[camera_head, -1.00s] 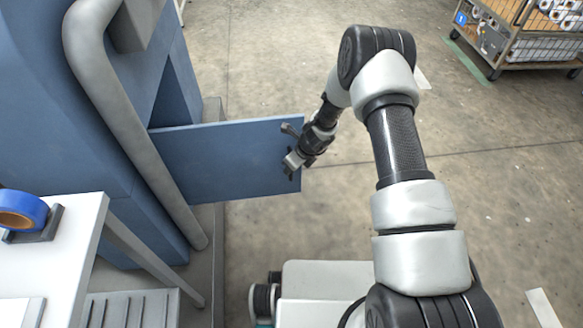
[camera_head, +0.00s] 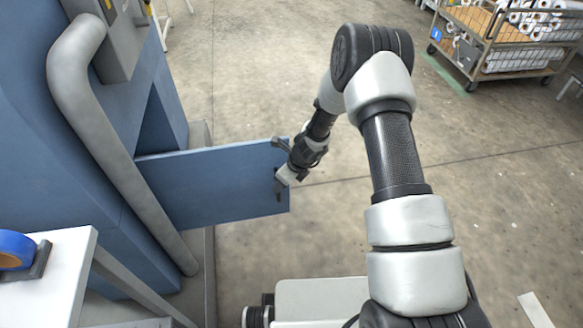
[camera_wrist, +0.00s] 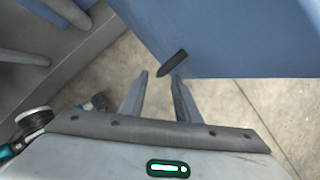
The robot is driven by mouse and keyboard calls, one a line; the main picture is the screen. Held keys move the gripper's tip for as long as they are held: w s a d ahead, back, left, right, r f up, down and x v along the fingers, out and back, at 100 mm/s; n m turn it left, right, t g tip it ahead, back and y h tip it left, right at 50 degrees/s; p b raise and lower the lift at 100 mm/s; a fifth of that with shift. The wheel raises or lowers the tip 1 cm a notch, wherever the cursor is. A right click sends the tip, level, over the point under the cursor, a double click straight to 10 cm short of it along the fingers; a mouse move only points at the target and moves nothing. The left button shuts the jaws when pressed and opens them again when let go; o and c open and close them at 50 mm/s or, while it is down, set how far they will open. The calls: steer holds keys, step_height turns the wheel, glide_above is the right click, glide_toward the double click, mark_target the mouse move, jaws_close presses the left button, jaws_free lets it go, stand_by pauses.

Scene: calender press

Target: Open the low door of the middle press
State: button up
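The low door (camera_head: 215,185) is a flat blue panel. It stands swung out from the blue press (camera_head: 85,150), with a dark opening behind it. My gripper (camera_head: 279,175) is at the door's free outer edge. In the wrist view my gripper (camera_wrist: 159,77) has its two grey fingers apart, with a gap between them. A dark bar (camera_wrist: 174,63), apparently the door's handle, lies at the fingertips near the panel's edge (camera_wrist: 225,40). The fingers do not look closed on it. Whether they touch it I cannot tell.
A thick grey pipe (camera_head: 118,150) runs down the press front. A white table (camera_head: 55,285) with a blue tape roll (camera_head: 14,250) stands at lower left. A wire cart (camera_head: 500,45) with rolls is at upper right. The concrete floor between is clear.

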steer(key=p+v, duration=0.2)
steer(key=v, duration=0.9)
steer(key=shift+r+p, duration=0.3)
steer(key=shift+r, duration=0.1)
steer(key=shift+s, duration=0.15)
steer(key=s+d+r+n+t, duration=0.1)
steer(key=s+r+n, duration=0.2)
steer(key=r+n, duration=0.7)
steer(key=s+d+r+n, duration=0.1)
steer(key=s+r+n, duration=0.2)
steer(key=r, duration=1.3)
steer(key=s+d+r+n+t+h, duration=0.1)
steer(key=s+d+r+n, duration=0.25)
steer(key=s, duration=0.35)
steer(key=s+d+r+n+h, duration=0.1)
steer(key=s+d+r+n, duration=0.3)
steer(key=s, duration=0.3)
steer(key=s+d+r+n+t+h, duration=0.1)
steer(key=s+d+r+n+h, duration=0.1)
steer(key=s+r+n, duration=0.3)
step_height(320, 180, up, 17)
steer(key=s+p, duration=0.1)
steer(key=p, duration=1.7)
